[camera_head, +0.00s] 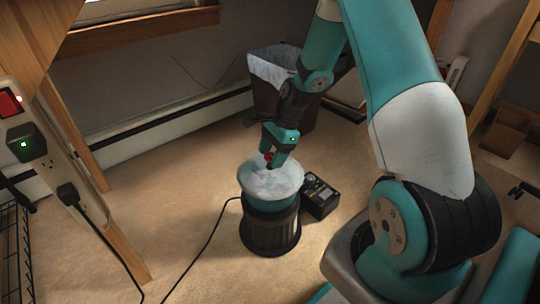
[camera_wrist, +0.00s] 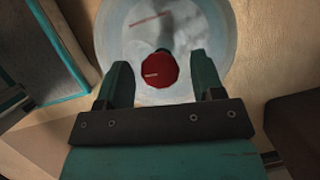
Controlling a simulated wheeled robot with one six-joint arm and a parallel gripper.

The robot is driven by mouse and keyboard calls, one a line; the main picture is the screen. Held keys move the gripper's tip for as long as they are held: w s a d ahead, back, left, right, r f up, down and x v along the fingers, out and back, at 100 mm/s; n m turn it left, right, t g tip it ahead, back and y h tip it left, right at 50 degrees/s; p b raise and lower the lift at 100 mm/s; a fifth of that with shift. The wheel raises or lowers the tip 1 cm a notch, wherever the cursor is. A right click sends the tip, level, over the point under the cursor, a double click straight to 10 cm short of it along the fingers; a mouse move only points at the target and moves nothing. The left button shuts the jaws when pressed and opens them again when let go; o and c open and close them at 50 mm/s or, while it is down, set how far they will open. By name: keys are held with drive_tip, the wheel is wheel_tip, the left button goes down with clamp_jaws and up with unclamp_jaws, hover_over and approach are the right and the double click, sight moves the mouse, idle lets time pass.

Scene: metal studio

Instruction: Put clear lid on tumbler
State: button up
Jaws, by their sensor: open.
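The tumbler (camera_head: 269,228) stands upright on the floor, with a dark ribbed base and a teal bowl. The pale, see-through lid (camera_head: 275,181) shows at the top of the bowl and looks seated there; its exact fit at the rim is hard to tell. It fills the upper part of the wrist view as a round disc (camera_wrist: 205,25). A red knob (camera_wrist: 159,71) is at its middle. My gripper (camera_head: 274,163) is above the lid, pointing down. In the wrist view its open fingers (camera_wrist: 162,68) are on either side of the knob, with gaps showing.
A black box with a dial (camera_head: 321,197) sits close to the tumbler's right. A lined bin (camera_head: 275,85) stands behind. A power strip (camera_head: 30,140) is on the wooden post (camera_head: 88,170) at left. A black cable (camera_head: 205,243) crosses the carpet. Floor at front left is mostly clear.

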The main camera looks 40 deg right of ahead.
drive_tip(key=w+p+v, duration=0.1)
drive_tip(key=p+v, duration=0.5)
drive_tip(key=v, duration=0.4)
drive_tip(key=s+a+r+n, duration=0.2)
drive_tip(key=a+r+n, duration=0.5)
drive_tip(key=a+r, duration=0.25)
drive_tip(key=s+a+r+n, duration=0.5)
drive_tip(key=s+a+n, duration=0.3)
drive_tip(key=s+n, duration=0.2)
drive_tip(key=s+a+r+n, duration=0.5)
drive_tip(key=s+a+n, duration=0.4)
drive_tip(key=s, duration=0.1)
drive_tip(key=shift+s+a+r+n+g, duration=0.15)
drive_tip(key=shift+s+r+n+g, duration=0.1)
drive_tip(key=shift+r+n+g, duration=0.15)
drive_tip(key=shift+r, duration=0.1)
